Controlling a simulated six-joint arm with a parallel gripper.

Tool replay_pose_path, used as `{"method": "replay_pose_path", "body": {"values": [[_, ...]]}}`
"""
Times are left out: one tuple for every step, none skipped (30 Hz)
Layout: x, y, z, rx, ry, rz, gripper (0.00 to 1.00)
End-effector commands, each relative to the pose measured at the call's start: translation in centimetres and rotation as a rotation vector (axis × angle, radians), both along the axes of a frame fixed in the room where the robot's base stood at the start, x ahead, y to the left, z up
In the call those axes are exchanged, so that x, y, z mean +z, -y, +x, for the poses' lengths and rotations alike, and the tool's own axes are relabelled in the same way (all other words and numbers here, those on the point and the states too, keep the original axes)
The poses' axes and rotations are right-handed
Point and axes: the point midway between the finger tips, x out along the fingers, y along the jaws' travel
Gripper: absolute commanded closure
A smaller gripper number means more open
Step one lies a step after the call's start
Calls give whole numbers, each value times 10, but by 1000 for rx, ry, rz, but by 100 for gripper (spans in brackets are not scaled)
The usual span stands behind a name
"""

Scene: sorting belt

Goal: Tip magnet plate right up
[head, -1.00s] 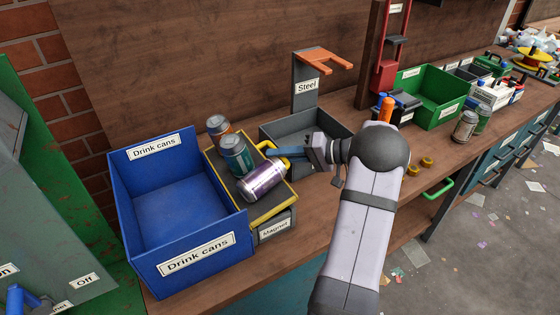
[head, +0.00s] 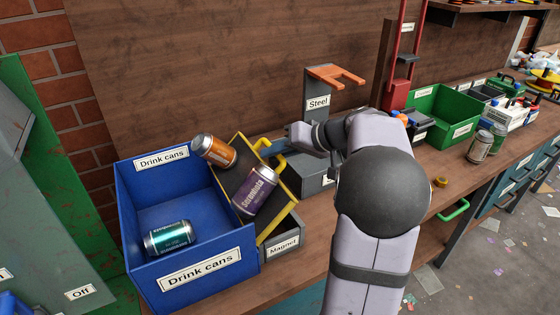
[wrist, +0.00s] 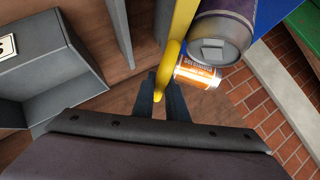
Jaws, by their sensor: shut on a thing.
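The magnet plate (head: 233,180), dark with a yellow rim, is tilted steeply toward the blue drink cans bin (head: 215,284). My gripper (wrist: 163,90) is shut on the plate's yellow handle (wrist: 166,70), on the plate's right side. The handle also shows in the head view (head: 273,152). A purple can (head: 256,193) lies on the sloping plate; its end also shows in the wrist view (wrist: 218,35). An orange can (head: 214,150) is at the plate's upper left corner, near the bin's edge. A teal can (head: 169,238) lies inside the bin.
The magnet base (head: 283,246) stands under the plate. A grey steel bin (head: 308,180) with an orange-forked post (head: 338,77) stands to its right. A green bin (head: 432,112) and two cans (head: 480,146) are farther right on the bench.

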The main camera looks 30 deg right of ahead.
Motion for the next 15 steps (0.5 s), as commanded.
{"method": "replay_pose_path", "body": {"values": [[6, -4, 1, 2, 9, -28, 100], [8, -6, 1, 1, 9, -43, 100], [10, -9, 1, 1, 10, -63, 100], [12, -11, 1, 0, 9, -76, 100], [14, -13, 1, 1, 10, -91, 100], [16, -15, 1, 2, 10, -110, 100], [17, -17, 1, 0, 9, -123, 100], [19, -19, 1, 0, 9, -137, 100], [21, -21, 1, 1, 10, -153, 100], [22, -23, 1, 1, 10, -166, 100], [23, -24, 1, 0, 9, -177, 100], [25, -26, 1, 0, 9, -192, 100], [26, -28, 1, 1, 9, -202, 100], [27, -29, 1, 0, 9, -212, 100], [28, -31, 1, -1, 9, -223, 100]]}}
